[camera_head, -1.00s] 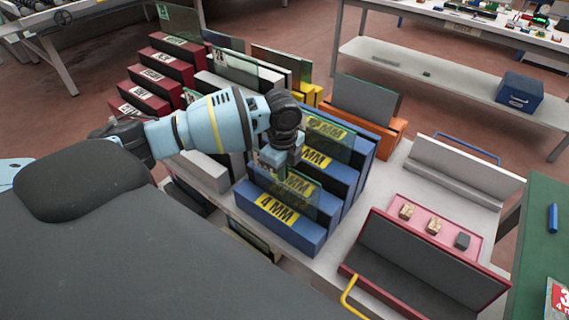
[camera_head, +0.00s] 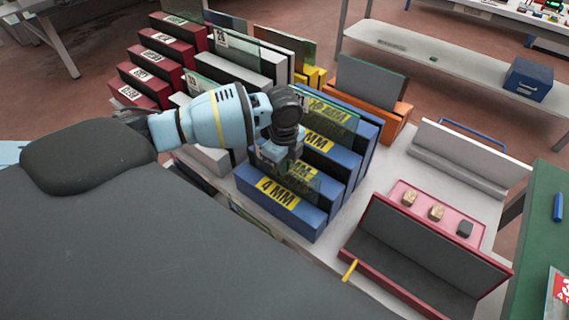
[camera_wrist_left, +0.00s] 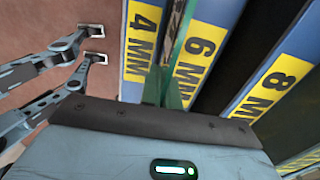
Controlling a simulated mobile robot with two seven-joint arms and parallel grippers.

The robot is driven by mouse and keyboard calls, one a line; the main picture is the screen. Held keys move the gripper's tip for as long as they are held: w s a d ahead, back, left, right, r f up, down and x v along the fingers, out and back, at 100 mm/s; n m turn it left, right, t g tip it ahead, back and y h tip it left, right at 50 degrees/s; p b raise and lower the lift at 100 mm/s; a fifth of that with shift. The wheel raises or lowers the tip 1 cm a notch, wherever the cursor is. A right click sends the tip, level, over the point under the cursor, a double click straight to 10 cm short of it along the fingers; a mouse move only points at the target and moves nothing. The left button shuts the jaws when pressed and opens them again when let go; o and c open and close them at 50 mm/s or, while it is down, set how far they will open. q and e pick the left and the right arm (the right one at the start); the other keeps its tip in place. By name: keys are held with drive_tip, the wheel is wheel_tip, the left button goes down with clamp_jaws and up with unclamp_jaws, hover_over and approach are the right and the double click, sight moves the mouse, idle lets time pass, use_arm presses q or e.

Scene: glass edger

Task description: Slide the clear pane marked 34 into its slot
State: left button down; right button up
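The clear, green-tinted pane (camera_head: 308,186) stands upright in the rack, between the blue 4 MM divider (camera_head: 278,200) and the blue 6 MM divider. I cannot read a 34 on it. My left gripper (camera_head: 279,158) is shut on its upper edge, above the dividers. In the left wrist view the pane (camera_wrist_left: 181,30) shows as a thin green strip between the 4 MM and 6 MM labels. Its lower edge is hidden behind the 4 MM divider, so I cannot tell how deep it sits. My right gripper (camera_wrist_left: 92,45) appears at the left of the wrist view, its fingers apart and empty.
Another clear pane (camera_head: 330,116) stands further back in the blue rack. Red dividers (camera_head: 150,72) and white ones lie to the left, an orange holder (camera_head: 392,118) behind. An open red case (camera_head: 425,250) and a pink tray (camera_head: 410,188) are to the right.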

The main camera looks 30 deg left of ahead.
use_arm(q)
drive_tip(key=shift+f, duration=0.35)
idle(0.6)
drive_tip(key=c, duration=1.6)
unclamp_jaws()
drive_tip(key=shift+o, duration=0.2)
wheel_tip(320, 180, up, 7)
drive_tip(key=shift+r, duration=0.4)
drive_tip(key=shift+s, duration=0.1)
